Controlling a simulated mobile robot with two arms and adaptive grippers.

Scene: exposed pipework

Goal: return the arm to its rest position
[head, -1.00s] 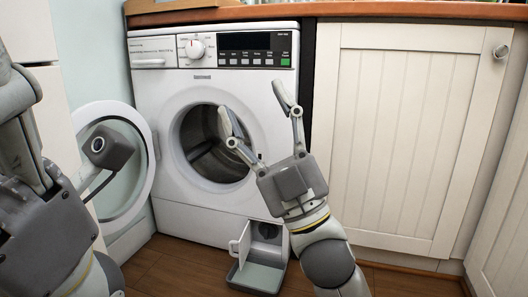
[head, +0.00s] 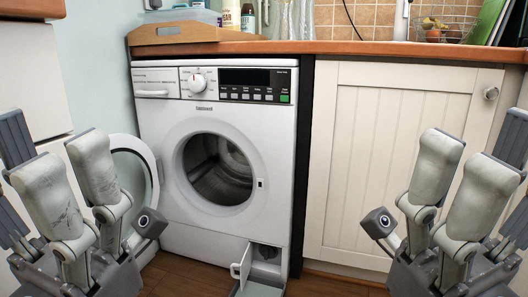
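My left gripper (head: 66,160) is at the lower left of the head view, its two pale fingers pointing up with a gap between them. It is open and empty, in front of the washing machine's round door (head: 140,160) and hiding part of it. My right gripper (head: 464,152) is at the lower right, also pointing up with its fingers apart, open and empty. It is in front of the cream cupboard door (head: 375,150). Neither gripper appears to touch anything.
The white washing machine (head: 278,130) stands in the middle with its round door swung open to the left. A small flap (head: 241,264) at its lower right is open, above a grey tray (head: 258,289). The wooden worktop (head: 330,47) carries a wooden tray (head: 180,32) and a wire basket (head: 440,28).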

